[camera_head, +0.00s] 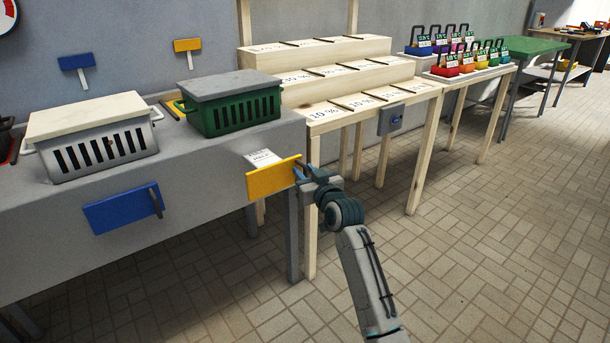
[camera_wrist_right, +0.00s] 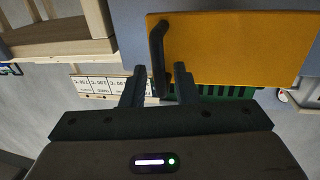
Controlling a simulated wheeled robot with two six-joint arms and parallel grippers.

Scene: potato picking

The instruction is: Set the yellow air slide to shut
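The yellow air slide (camera_head: 270,180) is a flat yellow plate on the front of the grey bench, near its right end. It also shows in the right wrist view (camera_wrist_right: 240,48), with a black upright handle (camera_wrist_right: 155,45) at one end. My right gripper (camera_head: 299,169) is at the plate's right end, by the handle. In the right wrist view my right gripper (camera_wrist_right: 160,80) has its fingers apart, with the handle's end between them. I cannot tell whether either finger touches it. My left gripper is not in view.
A blue slide (camera_head: 122,208) with a dark handle is on the same bench front, farther left. A white crate (camera_head: 97,152) and a green crate (camera_head: 236,115) stand on the bench. A wooden stepped rack (camera_head: 325,118) stands close behind my right gripper. The tiled floor at right is clear.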

